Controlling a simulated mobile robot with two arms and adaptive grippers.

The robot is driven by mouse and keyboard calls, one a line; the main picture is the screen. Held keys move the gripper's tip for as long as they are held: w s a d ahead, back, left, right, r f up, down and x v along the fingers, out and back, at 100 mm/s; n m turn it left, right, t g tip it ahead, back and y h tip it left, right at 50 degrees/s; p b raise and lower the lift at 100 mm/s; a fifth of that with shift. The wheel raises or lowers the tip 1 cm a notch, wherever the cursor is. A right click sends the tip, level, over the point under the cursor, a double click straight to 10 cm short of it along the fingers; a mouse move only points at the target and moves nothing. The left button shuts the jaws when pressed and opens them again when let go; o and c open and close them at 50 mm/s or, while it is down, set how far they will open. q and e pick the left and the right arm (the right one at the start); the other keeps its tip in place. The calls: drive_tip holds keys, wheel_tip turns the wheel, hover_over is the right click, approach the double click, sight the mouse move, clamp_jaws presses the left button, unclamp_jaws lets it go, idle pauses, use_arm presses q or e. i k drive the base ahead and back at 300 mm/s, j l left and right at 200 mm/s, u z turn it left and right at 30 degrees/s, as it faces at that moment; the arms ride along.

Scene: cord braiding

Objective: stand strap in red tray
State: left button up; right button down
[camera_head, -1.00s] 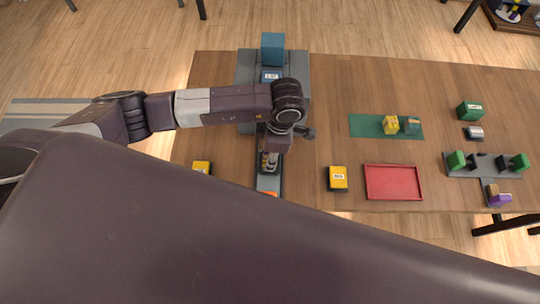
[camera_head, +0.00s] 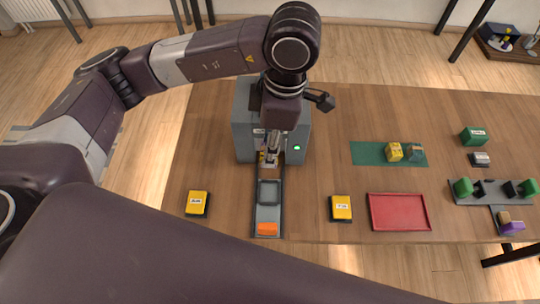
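The red tray (camera_head: 399,212) lies flat and empty on the table, right of centre near the front edge. I cannot make out a strap with certainty. My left gripper (camera_head: 269,161) points down at the front of a grey machine (camera_head: 243,130), at the far end of a grey track (camera_head: 268,212). A small yellowish thing shows beside its fingertips, too small to identify. Whether the fingers are open or shut on something is not clear. The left arm hides the machine's top. My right gripper is not in view.
Yellow labelled blocks (camera_head: 198,203) and (camera_head: 341,208) flank the track, which has an orange block (camera_head: 267,229) at its near end. A green mat (camera_head: 374,153) holds small blocks. A grey fixture (camera_head: 492,192) with green pieces stands at right.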

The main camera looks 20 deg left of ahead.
sight(399, 212)
drive_tip(key=l, duration=0.6)
drive_tip(key=i+l, duration=0.15)
drive_tip(key=l, duration=1.1)
